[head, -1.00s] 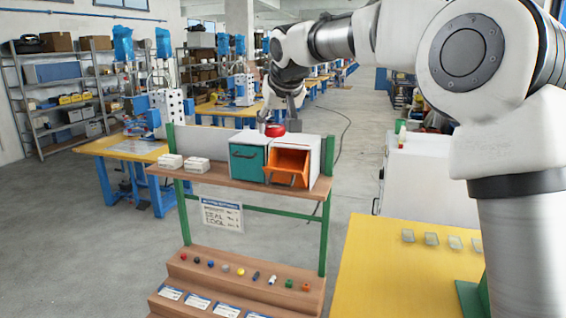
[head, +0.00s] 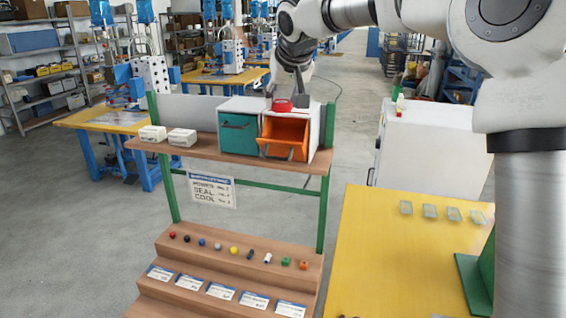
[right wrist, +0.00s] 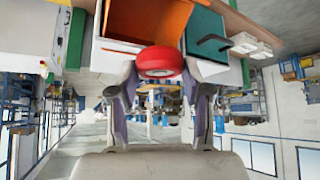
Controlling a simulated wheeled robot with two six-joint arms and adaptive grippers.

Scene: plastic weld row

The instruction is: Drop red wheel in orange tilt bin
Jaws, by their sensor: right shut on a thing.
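The red wheel (head: 282,106) is between the fingers of my right gripper (head: 287,98), at the top of the orange tilt bin (head: 285,133). The bin is tipped open, its front leaning out of a white housing on the wooden shelf. In the right wrist view the red wheel (right wrist: 160,62) sits between the two fingertips of my gripper (right wrist: 161,75), with the orange bin (right wrist: 150,18) just beyond it. I cannot tell whether the wheel touches the housing. My left gripper is not in view.
A closed teal bin (head: 240,134) stands left of the orange one. White boxes (head: 182,138) lie farther left on the shelf (head: 205,150). Small coloured parts line a stepped rack (head: 205,262) below. A yellow table (head: 385,250) is at the right.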

